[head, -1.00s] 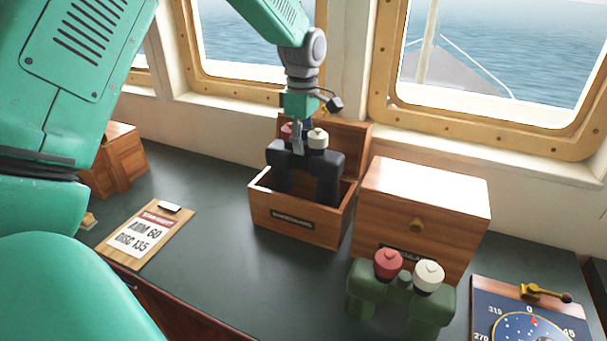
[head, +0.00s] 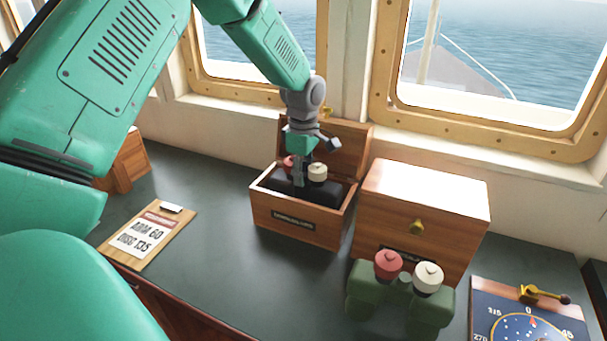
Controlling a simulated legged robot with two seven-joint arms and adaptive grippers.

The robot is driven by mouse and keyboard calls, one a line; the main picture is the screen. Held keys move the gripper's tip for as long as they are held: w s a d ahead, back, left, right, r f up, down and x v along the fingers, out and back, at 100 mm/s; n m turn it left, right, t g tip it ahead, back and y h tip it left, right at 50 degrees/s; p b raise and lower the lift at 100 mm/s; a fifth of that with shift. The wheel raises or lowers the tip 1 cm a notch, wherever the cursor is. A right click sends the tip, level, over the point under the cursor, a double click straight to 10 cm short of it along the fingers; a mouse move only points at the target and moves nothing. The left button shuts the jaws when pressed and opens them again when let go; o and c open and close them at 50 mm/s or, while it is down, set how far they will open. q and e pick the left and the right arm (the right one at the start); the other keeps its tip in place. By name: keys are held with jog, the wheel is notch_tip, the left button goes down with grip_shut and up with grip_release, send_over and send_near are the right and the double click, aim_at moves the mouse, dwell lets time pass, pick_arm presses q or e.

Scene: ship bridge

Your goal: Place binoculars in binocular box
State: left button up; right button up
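The black binoculars (head: 318,190), with one red and one cream eyepiece, stand upright and low inside the open wooden binocular box (head: 296,223). Only their top shows above the box's front wall. My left gripper (head: 299,183) points down into the box with its fingers at the middle of the binoculars, between the eyepieces. It appears shut on them. The box lid (head: 338,147) stands open at the back. A green pair of binoculars (head: 400,295), also with red and cream eyepieces, stands on the counter at the front right. My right gripper does not show.
A closed wooden box (head: 425,210) with a knob stands right of the open box. A clipboard (head: 148,236) lies at left, before another wooden box (head: 125,162). A dial instrument (head: 530,318) is at lower right. The front middle counter is clear.

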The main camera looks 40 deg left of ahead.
pick_arm(q)
jog(key=shift+o, duration=0.3)
notch_tip(320, 180, up, 12)
jog(key=b, duration=0.1)
dwell(0.4)
dwell(0.5)
